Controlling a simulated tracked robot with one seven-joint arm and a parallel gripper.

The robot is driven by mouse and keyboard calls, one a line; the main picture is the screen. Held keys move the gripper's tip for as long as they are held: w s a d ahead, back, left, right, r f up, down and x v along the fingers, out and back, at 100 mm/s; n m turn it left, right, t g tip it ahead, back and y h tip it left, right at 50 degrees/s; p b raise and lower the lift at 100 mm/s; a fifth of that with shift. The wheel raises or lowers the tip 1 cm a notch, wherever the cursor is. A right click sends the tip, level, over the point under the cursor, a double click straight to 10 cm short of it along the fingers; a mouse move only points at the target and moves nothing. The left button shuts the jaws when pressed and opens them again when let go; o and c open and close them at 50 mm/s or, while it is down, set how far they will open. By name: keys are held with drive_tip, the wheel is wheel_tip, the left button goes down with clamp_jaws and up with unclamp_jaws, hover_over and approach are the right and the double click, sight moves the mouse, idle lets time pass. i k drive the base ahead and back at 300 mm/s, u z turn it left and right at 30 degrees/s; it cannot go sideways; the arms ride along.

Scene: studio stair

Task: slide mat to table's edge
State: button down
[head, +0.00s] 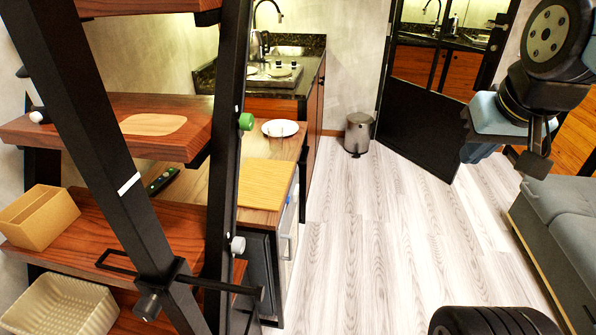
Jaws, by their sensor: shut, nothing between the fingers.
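A flat tan rectangular mat (265,183) lies on the wooden table (185,193), behind the black stair frame. Its right side is close to the table's right edge, and the stair post cuts off its left side. My gripper (536,165) hangs at the upper right, well away from the mat and in the air above the floor. It points downward, is shut and holds nothing; its fingertips are small and dark here.
A white plate (280,128) and a dark remote (163,180) lie on the table. The black stair frame (226,150) with wooden treads stands in front of it. A bin (358,134) stands behind, and a grey sofa (560,215) is at right. The floor between is clear.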

sight(263, 184)
drive_tip(key=u, duration=0.05)
drive_tip(key=i, duration=1)
drive_tip(key=z, duration=0.05)
